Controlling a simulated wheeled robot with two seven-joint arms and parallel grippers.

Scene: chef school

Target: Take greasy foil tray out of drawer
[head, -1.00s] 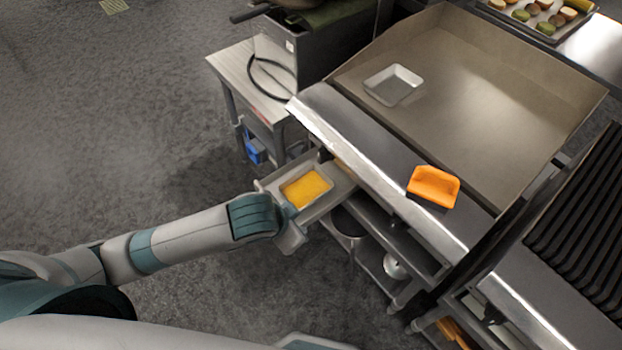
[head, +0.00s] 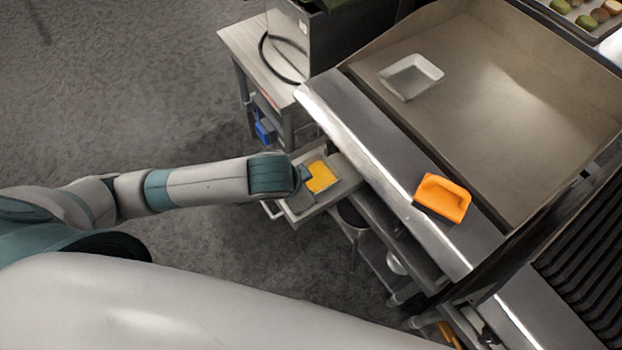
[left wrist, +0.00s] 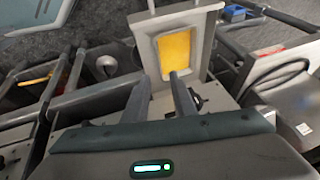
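The greasy foil tray (head: 321,176), filled with yellow grease, sits in a pulled-out drawer (head: 346,184) under the griddle's front edge. My left gripper (head: 303,182) is at the tray's near side, and my arm hides part of the tray. In the left wrist view the yellow-filled tray (left wrist: 174,50) lies in the drawer (left wrist: 209,40) beyond the fingers. My left gripper (left wrist: 161,80) looks open there, its two fingers apart with nothing visible between them. Whether a finger touches the tray rim is unclear. My right gripper is not in view.
An empty pale tray (head: 411,77) lies on the griddle plate (head: 490,90). A steel side table (head: 245,50) stands left of the drawer. Floor (head: 130,90) left of it is clear.

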